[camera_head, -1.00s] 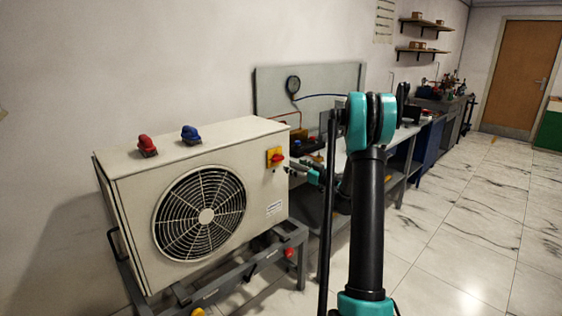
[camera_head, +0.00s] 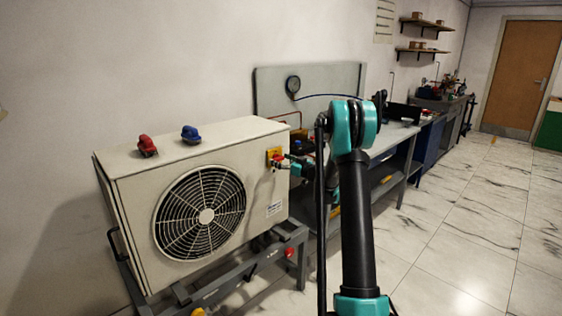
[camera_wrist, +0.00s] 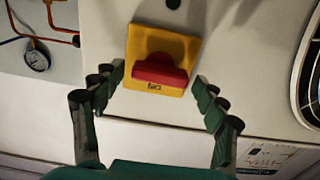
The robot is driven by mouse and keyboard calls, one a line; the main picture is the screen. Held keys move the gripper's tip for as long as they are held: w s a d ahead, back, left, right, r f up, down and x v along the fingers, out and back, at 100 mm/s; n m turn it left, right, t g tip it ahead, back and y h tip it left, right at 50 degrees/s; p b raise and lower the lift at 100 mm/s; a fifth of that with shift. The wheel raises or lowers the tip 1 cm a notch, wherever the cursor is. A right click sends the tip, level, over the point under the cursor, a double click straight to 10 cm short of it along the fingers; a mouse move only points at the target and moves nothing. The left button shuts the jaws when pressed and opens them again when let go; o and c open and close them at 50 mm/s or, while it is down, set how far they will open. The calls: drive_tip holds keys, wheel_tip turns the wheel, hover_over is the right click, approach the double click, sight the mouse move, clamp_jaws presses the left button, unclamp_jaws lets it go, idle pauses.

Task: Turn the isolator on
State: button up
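The isolator (camera_wrist: 162,48) is a yellow square plate with a red knob (camera_wrist: 158,72) on the side of the white fan unit. In the wrist view the plate is slightly tilted and the red handle lies across the picture. My gripper (camera_wrist: 162,84) is open, with one finger on each side of the red knob and visible gaps to both. In the head view the isolator (camera_head: 274,154) is partly covered by my gripper (camera_head: 282,163), which is right at it.
The white fan unit (camera_head: 130,200) stands on a grey frame (camera_head: 262,257). A red valve cap (camera_head: 147,146) and a blue one (camera_head: 190,134) sit on top. A pressure gauge (camera_head: 293,84) is on a panel behind. A bench (camera_head: 400,140) runs to the right; the floor (camera_head: 470,230) is clear.

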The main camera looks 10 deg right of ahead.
drive_tip(key=c, duration=0.9)
drive_tip(key=shift+c, duration=0.2)
drive_tip(key=shift+m, duration=0.3)
drive_tip(key=m, duration=0.3)
drive_tip(key=shift+m, duration=0.3)
drive_tip(key=m, duration=0.4)
drive_tip(key=shift+w+d+m, duration=0.1)
drive_tip(key=shift+d+m, duration=0.05)
drive_tip(key=shift+m, duration=0.15)
drive_tip(key=m, duration=0.9)
drive_tip(key=shift+d+f, duration=0.1)
drive_tip(key=shift+f, duration=0.05)
